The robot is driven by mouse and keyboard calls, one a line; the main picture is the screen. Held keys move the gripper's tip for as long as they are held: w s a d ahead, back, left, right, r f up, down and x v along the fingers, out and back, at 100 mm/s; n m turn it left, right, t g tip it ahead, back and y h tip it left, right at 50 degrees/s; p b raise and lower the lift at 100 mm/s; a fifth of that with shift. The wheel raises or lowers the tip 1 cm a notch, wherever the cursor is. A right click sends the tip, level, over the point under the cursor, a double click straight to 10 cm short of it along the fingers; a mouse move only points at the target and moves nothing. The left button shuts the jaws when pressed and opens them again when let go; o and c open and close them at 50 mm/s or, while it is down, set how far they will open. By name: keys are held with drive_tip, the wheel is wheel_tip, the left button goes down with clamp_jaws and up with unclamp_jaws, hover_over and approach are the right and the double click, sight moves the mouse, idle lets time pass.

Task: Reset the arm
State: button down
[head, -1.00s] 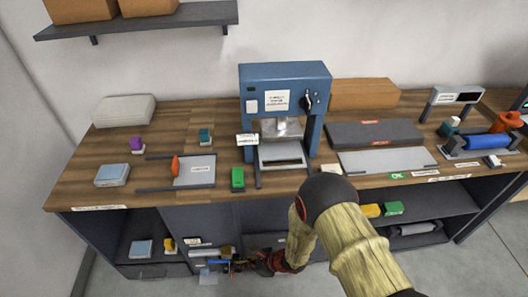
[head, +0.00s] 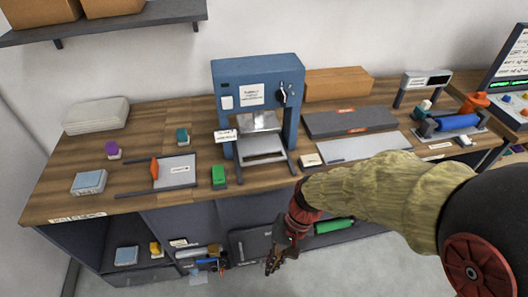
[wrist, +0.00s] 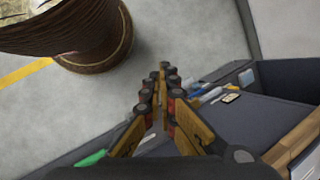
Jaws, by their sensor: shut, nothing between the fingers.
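My arm reaches in from the right in the head view and bends down at the front of the workbench (head: 128,198). My gripper (head: 270,270) hangs below the worktop's front edge, before the shelves, pointing down. It is shut and empty. In the wrist view my gripper (wrist: 162,85) shows its two fingers closed together, with grey floor and part of the bench around them.
A blue press (head: 257,80) stands mid-bench, with a green block (head: 218,175) before it. A blue roller (head: 458,122) sits at the right. Under the bench, an open shelf holds a green item (head: 334,226) and tools (head: 205,255). Bare floor (wrist: 50,110) lies in front.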

drive_tip(key=d+r+n+t+h, duration=0.1)
drive_tip(key=d+r+t, duration=0.3)
drive_tip(key=d+r, duration=0.4)
drive_tip(key=d+r+t+h, duration=0.2)
drive_tip(key=d+r+t, duration=0.2)
drive_tip(key=d+r, duration=0.4)
wheel_tip(320, 180, up, 7)
drive_tip(key=shift+s+d+f+n+t+h, duration=0.1)
drive_tip(key=shift+s+d+n+t+h, duration=0.2)
drive_tip(key=shift+d+n+h, duration=0.1)
